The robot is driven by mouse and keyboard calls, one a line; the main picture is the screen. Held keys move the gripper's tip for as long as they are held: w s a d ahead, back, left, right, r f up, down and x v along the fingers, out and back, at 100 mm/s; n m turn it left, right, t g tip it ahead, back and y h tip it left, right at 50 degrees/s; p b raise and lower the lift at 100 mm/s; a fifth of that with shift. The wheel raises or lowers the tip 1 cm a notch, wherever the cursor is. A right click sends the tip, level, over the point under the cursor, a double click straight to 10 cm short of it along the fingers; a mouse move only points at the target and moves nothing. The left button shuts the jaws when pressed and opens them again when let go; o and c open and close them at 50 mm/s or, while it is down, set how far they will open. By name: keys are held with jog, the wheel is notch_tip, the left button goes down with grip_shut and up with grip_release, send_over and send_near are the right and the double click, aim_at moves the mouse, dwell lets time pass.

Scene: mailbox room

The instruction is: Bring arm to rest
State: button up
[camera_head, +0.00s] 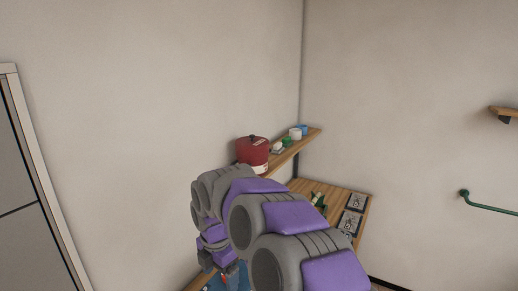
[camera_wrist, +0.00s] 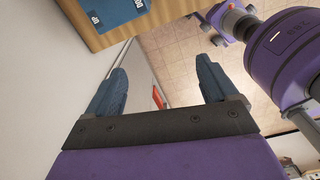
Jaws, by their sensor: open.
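My arm, purple and grey, stretches out from the bottom of the head view over the wooden table. In the wrist view my gripper (camera_wrist: 158,65) has its two blue-grey fingers spread wide apart, with nothing between them. In the head view the arm links largely hide the gripper, and only a small part shows at the bottom.
A wooden table (camera_head: 328,188) stands in the corner with framed pictures (camera_head: 355,201) on it. A wall shelf (camera_head: 309,138) holds a red canister (camera_head: 253,152) and cups (camera_head: 296,133). A blue item (camera_wrist: 118,11) lies on a wooden surface (camera_wrist: 165,14). Tiled floor (camera_wrist: 185,55) shows beyond.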

jog(key=s+d+f+m+b, duration=0.4)
jog(key=s+d+m+b, duration=0.4)
jog(key=s+d+m, duration=0.7)
jog(key=s+d+f+m+b, duration=0.1)
jog(key=s+d+f+m, duration=0.2)
jog(key=s+m, duration=0.1)
jog(key=s+d+f+m+g+b, duration=0.1)
jog(key=s+d+f+m+b, duration=0.1)
jog(key=s, duration=0.5)
jog(key=s+d+f+m+b, duration=0.1)
jog(key=s+d+f+m, duration=0.3)
jog(key=s+m, duration=0.2)
jog(key=shift+d+f+m+g+b, duration=0.15)
jog(key=shift+f+m+g+b, duration=0.15)
jog(key=shift+m+g, duration=0.1)
